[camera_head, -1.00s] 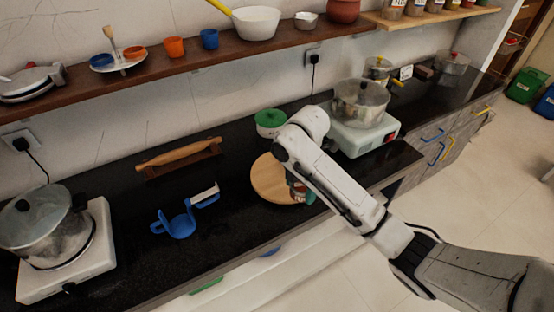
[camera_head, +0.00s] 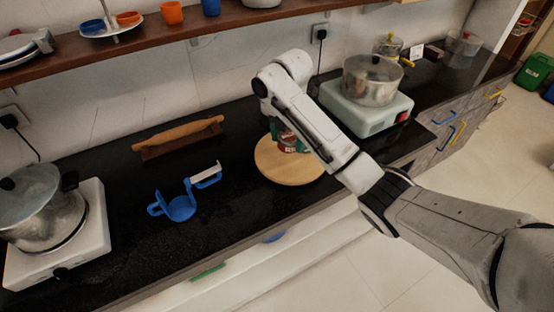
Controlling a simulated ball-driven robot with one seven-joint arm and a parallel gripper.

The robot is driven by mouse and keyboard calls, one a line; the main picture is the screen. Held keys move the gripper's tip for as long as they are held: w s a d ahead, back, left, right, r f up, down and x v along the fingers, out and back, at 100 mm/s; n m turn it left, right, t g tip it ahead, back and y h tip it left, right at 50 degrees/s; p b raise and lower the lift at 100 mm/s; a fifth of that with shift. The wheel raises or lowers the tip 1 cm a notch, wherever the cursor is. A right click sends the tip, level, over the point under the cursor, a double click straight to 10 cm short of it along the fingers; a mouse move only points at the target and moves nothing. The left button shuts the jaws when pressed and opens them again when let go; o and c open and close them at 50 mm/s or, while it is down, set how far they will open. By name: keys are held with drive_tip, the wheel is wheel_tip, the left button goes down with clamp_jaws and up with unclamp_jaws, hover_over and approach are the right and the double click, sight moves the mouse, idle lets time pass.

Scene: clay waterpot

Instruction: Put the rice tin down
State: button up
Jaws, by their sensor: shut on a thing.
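A small tin with green and reddish-brown colours (camera_head: 289,143), which I take to be the rice tin, shows just under my bent white wrist. It is over the back part of the round wooden board (camera_head: 290,170). My gripper (camera_head: 278,126) is mostly hidden behind my own arm and is shut on this tin. The tin is partly covered by the arm. I cannot tell whether its base touches the board.
A steel pot on a white stove (camera_head: 366,112) stands right of the arm. A blue holder (camera_head: 180,208) and a rolling pin on a rack (camera_head: 178,136) lie left of the board. Another pot (camera_head: 38,210) is far left. Black counter between them is clear.

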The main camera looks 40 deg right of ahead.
sight(277, 159)
drive_tip(key=w+f+b, duration=0.1)
drive_tip(key=f+b, duration=0.1)
drive_tip(key=w+f+b, duration=0.1)
drive_tip(key=f, duration=0.1)
drive_tip(key=shift+w, duration=0.35)
drive_tip(key=shift+w+f, duration=0.15)
drive_tip(key=shift+w, duration=0.2)
drive_tip(key=shift+w+f, duration=0.6)
drive_tip(key=shift+f, duration=1.6)
drive_tip(key=o, duration=1.2)
drive_tip(key=shift+f, duration=0.1)
drive_tip(key=shift+r+p, duration=1.6)
drive_tip(key=shift+r, duration=4.55)
